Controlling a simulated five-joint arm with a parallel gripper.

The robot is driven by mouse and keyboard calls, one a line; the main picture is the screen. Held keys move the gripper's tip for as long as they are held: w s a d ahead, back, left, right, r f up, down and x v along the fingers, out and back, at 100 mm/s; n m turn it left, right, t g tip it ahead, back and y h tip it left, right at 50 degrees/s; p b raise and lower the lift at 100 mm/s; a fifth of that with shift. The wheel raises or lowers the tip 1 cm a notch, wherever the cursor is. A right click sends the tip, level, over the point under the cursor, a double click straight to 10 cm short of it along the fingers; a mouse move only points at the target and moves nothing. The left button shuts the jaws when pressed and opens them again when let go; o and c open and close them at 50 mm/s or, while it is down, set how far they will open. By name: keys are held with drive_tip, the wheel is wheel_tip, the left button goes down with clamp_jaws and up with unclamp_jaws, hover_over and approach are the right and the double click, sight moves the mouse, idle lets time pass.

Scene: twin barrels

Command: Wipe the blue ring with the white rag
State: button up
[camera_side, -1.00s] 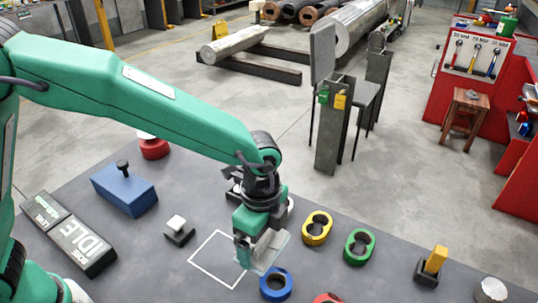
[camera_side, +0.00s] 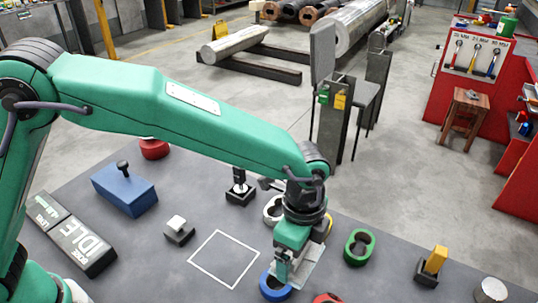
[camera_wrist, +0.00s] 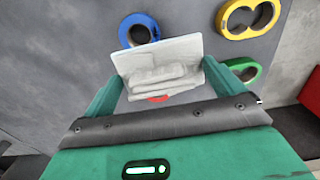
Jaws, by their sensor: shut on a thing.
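The blue ring (camera_side: 275,287) lies on the grey table near its front edge. It also shows in the wrist view (camera_wrist: 138,27), just beyond the rag. My gripper (camera_side: 291,262) is shut on the white rag (camera_wrist: 160,68), which spreads flat out of the jaws (camera_wrist: 155,92). In the side view the rag (camera_side: 306,268) is at the right of the ring and overlaps its upper right part in the picture. I cannot tell whether the rag touches the ring. Part of the ring is hidden behind the rag and gripper.
A yellow twin ring (camera_wrist: 248,17) and a green twin ring (camera_side: 359,247) lie close on the right. A red ring (camera_side: 327,298) is at the front edge. A white outlined square (camera_side: 224,259) on the table is empty. A blue block (camera_side: 124,190) stands at the left.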

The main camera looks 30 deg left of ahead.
drive_tip(key=shift+f, duration=2.75)
drive_tip(key=shift+a+f, duration=0.5)
drive_tip(key=shift+a, duration=0.1)
drive_tip(key=shift+c, duration=0.4)
drive_tip(key=shift+a, duration=2.4)
drive_tip(key=shift+d, duration=2.8)
drive_tip(key=shift+d+r, duration=0.1)
drive_tip(key=shift+d, duration=0.15)
drive_tip(key=shift+r, duration=3.95)
